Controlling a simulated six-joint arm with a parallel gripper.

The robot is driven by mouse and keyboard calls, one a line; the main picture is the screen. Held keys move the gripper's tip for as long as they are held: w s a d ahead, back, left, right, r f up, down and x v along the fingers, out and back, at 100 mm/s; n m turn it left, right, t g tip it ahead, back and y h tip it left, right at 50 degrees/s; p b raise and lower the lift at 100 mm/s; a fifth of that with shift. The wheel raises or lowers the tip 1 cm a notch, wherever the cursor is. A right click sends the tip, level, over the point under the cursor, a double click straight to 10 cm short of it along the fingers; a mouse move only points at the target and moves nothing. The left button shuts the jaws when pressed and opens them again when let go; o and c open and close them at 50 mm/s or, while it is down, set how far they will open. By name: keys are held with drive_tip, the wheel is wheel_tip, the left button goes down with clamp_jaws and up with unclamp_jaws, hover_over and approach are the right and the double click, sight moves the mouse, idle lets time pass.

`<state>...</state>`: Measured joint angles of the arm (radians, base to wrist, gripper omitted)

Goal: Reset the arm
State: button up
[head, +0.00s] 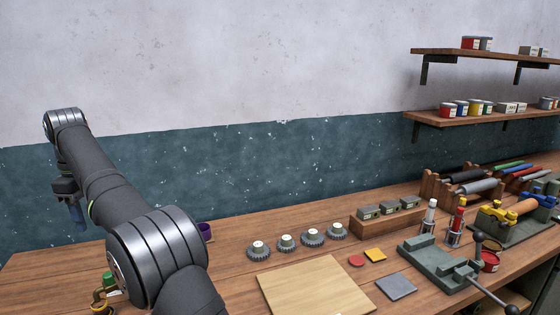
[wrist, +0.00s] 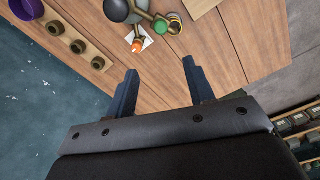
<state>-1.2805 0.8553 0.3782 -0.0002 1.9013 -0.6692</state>
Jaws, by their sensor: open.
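My gripper (wrist: 160,76) shows in the wrist view with its two dark blue fingers spread apart and nothing between them. The wooden bench top (wrist: 225,50) lies beyond the fingertips. In the head view my gripper (head: 77,214) hangs at the left, above the bench's left end and in front of the teal wall band. My arm hides part of the bench's left side there.
A wooden board (head: 315,285) lies at the bench front, with several gears (head: 286,242) behind it. A green vise (head: 437,262) stands to the right. In the wrist view, a purple cup (wrist: 26,9) and a green-and-orange item (wrist: 137,45) sit near the top.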

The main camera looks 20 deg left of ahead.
wheel_tip(320, 180, down, 18)
drive_tip(key=shift+d+r, duration=0.1)
drive_tip(key=shift+r, duration=0.15)
drive_tip(key=shift+s+d+n, duration=0.25)
drive_tip(key=shift+d+n, duration=0.5)
drive_tip(key=shift+n, duration=0.35)
drive_tip(key=o, duration=1.1)
drive_tip(key=s+d+r+m+t+y, duration=0.1)
drive_tip(key=d+r+m+y, duration=0.3)
drive_tip(key=r, duration=0.3)
drive_tip(key=s+d+r+m+t+y, duration=0.1)
drive_tip(key=s+d+r+m, duration=0.15)
drive_tip(key=r+m, duration=0.45)
approach(108, 274)
drive_tip(key=shift+w+d+f, duration=0.15)
drive_tip(key=shift+f, duration=0.8)
